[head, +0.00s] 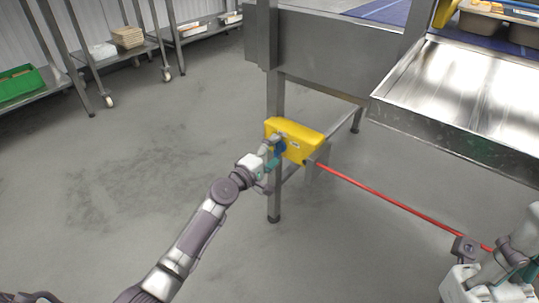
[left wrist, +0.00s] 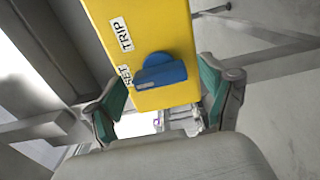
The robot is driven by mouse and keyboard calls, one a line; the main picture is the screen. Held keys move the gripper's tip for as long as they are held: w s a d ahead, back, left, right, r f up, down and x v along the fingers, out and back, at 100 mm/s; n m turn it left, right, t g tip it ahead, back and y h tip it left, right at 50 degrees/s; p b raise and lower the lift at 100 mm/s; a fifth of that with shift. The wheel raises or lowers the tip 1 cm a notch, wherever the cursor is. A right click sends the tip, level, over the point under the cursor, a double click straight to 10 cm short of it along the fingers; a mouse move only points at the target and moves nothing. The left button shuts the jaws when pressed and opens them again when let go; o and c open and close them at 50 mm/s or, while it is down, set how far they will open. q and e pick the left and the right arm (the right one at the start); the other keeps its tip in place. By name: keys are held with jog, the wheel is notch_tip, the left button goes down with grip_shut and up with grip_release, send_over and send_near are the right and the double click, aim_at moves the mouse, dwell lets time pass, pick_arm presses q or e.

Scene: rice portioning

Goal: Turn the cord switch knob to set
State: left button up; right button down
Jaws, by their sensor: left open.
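The cord switch is a yellow box (head: 304,141) on the leg frame of the steel conveyor; it also fills the upper middle of the left wrist view (left wrist: 150,25). Its blue knob (left wrist: 160,72) has a bar handle lying across the box, its left end near the SET label (left wrist: 126,76). The TRIP label (left wrist: 120,34) is farther up. My left gripper (left wrist: 165,100) is open, its teal fingers on either side of the knob, apparently not touching it. In the head view it (head: 271,160) partly hides the knob. My right gripper (head: 522,262) is at the lower right; its jaws are unclear.
A red cord (head: 390,201) runs from the box to a small dark block (head: 465,248) at the right. The steel chute (head: 465,95) overhangs at the upper right. Wheeled racks (head: 150,48) stand at the back left. The floor on the left is clear.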

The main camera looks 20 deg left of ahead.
pick_arm(q)
jog(key=v, duration=1.2)
jog(key=shift+w, duration=0.1)
